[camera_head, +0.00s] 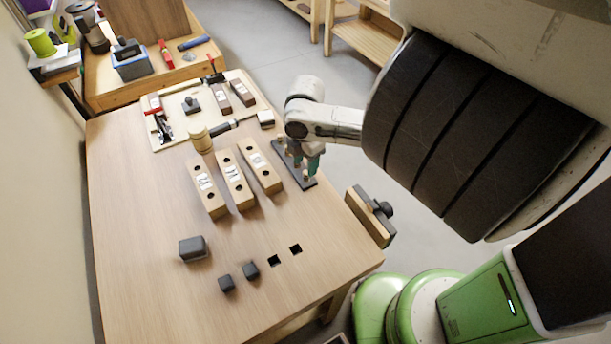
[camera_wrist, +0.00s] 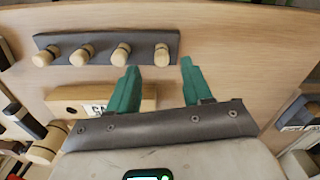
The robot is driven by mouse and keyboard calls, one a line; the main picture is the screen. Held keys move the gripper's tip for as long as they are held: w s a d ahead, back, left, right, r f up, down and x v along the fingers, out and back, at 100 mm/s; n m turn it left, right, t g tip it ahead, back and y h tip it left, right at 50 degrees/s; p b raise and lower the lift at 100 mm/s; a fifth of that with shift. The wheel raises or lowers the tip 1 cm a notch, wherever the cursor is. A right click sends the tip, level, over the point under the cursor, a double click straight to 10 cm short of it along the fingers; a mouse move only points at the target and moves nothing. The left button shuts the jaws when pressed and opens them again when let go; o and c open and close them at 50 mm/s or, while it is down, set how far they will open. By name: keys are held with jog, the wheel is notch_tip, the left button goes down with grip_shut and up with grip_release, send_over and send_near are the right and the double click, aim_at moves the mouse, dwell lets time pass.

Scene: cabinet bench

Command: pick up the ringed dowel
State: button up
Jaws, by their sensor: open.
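A dark rack (camera_wrist: 100,44) holds several short wooden dowels in a row. Rightmost is one dowel (camera_wrist: 161,54), with others to its left (camera_wrist: 121,54). I cannot tell which dowel carries a ring. My gripper (camera_wrist: 159,66) has its two green fingers apart and empty. In the wrist view, the rightmost dowel appears between and slightly beyond the fingertips, with no contact visible. In the head view, my gripper (camera_head: 307,160) is over the dark rack (camera_head: 307,184) at the bench's right edge and hides much of it and its dowels.
Labelled wooden blocks (camera_head: 235,180) with holes stand left of the rack. A mallet (camera_head: 202,138) lies behind them. A tool board (camera_head: 178,101) is at the back. Dark blocks (camera_head: 192,249) and square holes (camera_head: 295,249) are near the front. The bench's left side is clear.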

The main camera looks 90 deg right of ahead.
aim_at(306, 172)
notch_tip(306, 172, down, 4)
jog(key=shift+s+a+f, duration=0.1)
jog(key=shift+f, duration=0.05)
grip_shut()
dwell(0.5)
